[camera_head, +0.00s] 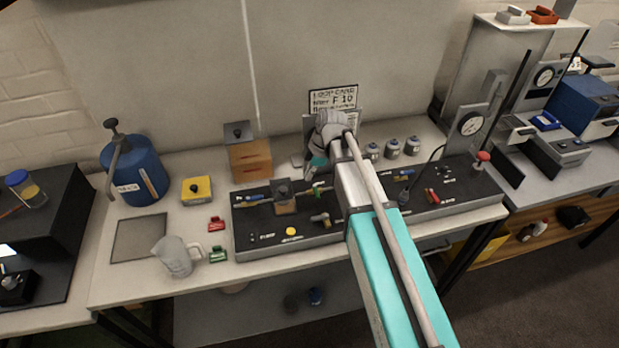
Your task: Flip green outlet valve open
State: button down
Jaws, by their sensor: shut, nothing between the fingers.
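The green outlet valve (317,188) shows as a small green handle on the black panel (262,241), right of the small square block (284,194). My arm reaches in from the lower right and crosses the panel. My gripper (313,171) is shut and empty, just above and behind the green handle in the picture. I cannot tell whether they touch. My arm hides part of the panel to the right of the valve.
A blue-handled valve (252,197) and a brass fitting (320,219) are on the same panel. A printed sign (333,98) stands behind my gripper. A jug (177,257), red clip (216,224) and green clip (218,254) lie left.

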aim_at(300, 203)
jog(key=shift+b+x, duration=4.35)
jog(key=shift+x, duration=0.4)
jog(key=shift+w+d+r, duration=0.1)
jog(key=shift+w+d, duration=0.15)
jog(key=shift+d, duration=0.7)
jog(key=shift+w+d, duration=0.25)
jog(key=shift+d, duration=0.7)
jog(key=shift+a, duration=0.15)
